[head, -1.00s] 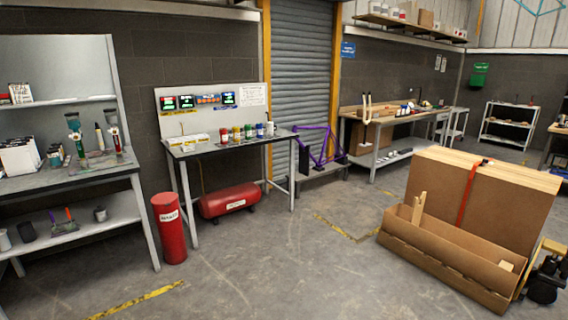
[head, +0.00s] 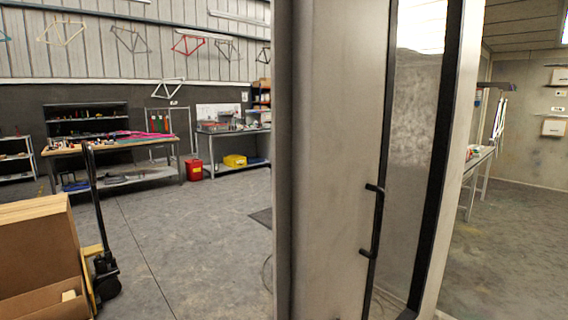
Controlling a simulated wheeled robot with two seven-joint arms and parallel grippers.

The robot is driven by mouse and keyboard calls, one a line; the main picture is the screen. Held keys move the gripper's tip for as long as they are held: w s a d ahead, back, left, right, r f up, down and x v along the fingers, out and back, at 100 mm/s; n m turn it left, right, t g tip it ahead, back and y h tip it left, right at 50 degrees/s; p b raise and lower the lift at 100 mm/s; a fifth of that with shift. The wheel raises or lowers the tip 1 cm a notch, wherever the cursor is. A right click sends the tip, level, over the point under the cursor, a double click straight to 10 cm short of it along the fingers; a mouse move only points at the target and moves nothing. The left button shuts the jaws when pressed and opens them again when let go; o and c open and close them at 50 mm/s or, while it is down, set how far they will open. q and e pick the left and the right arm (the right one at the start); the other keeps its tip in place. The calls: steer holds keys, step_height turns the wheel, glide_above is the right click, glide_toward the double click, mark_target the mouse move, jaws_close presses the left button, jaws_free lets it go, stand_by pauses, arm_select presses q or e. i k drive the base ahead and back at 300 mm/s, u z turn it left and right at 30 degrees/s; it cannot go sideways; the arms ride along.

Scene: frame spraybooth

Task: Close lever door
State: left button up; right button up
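A tall pale door (head: 335,150) with a glass pane (head: 412,150) stands close in front of me, right of the middle of the head view. A black bar handle (head: 376,222) is fixed upright on its face beside the pane. The door's edge faces me at an angle, and the booth interior (head: 510,220) shows past its right side, so the door stands open. Neither of my grippers is in the head view.
A pallet truck (head: 103,265) with cardboard boxes (head: 40,250) stands at the lower left. Workbenches (head: 110,145) line the far wall.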

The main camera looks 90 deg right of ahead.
mark_target(333, 62)
steer(key=z, duration=1.35)
steer(key=i, duration=2.5)
steer(key=z, duration=3.25)
steer(key=i, duration=0.55)
steer(key=z, duration=0.85)
